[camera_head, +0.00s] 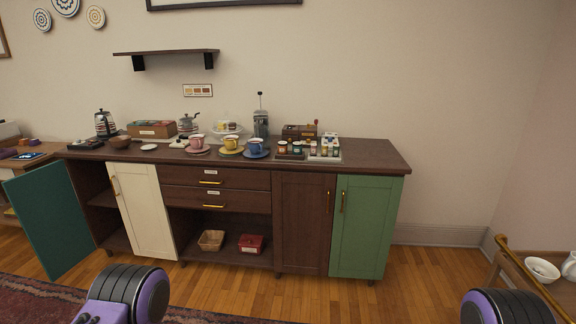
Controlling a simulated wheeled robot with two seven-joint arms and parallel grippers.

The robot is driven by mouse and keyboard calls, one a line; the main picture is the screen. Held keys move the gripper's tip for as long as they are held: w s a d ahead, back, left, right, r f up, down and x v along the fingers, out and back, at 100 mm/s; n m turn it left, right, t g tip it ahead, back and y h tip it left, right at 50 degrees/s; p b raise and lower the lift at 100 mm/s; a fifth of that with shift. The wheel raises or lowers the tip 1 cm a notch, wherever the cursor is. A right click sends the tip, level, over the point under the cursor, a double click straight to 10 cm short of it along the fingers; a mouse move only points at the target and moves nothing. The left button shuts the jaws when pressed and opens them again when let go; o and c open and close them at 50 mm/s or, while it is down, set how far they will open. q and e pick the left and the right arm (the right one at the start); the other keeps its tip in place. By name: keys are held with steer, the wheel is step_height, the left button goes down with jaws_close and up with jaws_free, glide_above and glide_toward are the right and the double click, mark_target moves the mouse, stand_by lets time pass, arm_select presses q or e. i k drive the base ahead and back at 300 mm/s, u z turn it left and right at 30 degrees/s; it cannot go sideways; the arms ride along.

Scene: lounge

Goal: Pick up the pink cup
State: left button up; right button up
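The pink cup (197,141) stands upright on a pink saucer (197,150) on the dark wooden sideboard (365,157). It is the leftmost of a row of three cups. A yellow cup (231,144) and a blue cup (256,146) stand to its right, each on a matching saucer. Parts of my two arms show at the bottom left and bottom right edges, far in front of the sideboard. Neither of my grippers shows in the picture.
A teal door (52,226) swings open at the sideboard's left, and a cream door (142,212) stands near it. Behind the cups are a wooden box (152,130) and a French press (261,124). A small table with a white bowl (542,270) is at right.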

mark_target(196, 142)
steer(key=i, duration=1.75)
steer(key=u, duration=2)
steer(key=i, duration=1.7)
steer(key=z, duration=0.35)
